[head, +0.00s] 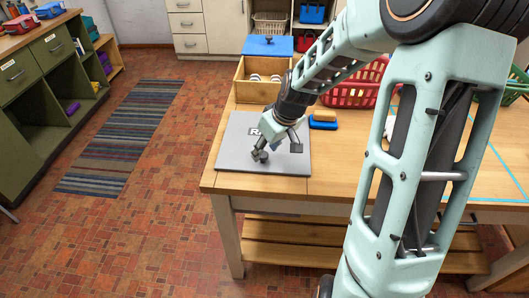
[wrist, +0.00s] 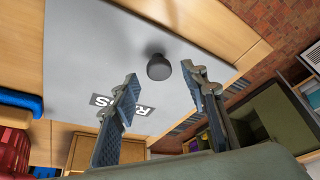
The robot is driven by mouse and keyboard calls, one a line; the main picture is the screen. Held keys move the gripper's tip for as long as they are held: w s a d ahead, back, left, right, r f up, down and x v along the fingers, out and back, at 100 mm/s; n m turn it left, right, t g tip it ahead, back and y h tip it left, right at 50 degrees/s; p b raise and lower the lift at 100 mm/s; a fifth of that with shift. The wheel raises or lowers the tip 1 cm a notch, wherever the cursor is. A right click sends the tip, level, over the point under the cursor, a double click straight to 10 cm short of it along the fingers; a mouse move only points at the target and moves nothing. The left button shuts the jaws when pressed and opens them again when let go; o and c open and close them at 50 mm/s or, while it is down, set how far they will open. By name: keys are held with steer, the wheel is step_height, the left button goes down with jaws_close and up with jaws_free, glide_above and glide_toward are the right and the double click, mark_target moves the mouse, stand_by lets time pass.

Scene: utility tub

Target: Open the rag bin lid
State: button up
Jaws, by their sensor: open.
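The rag bin lid (head: 233,151) is a flat grey panel lying level in the wooden table top at its front left corner. A round dark knob (wrist: 158,67) stands on the lid. My gripper (head: 278,150) is over the lid; in the wrist view its two fingers (wrist: 160,78) are apart, with the knob between and just past the tips. The fingers do not appear to touch the knob.
Behind the lid stands a wooden box (head: 256,92) with a raised blue lid (head: 267,46). A striped rug (head: 120,135) lies on the floor left.

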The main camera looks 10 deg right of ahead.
steer(key=shift+x, duration=1)
jaws_close()
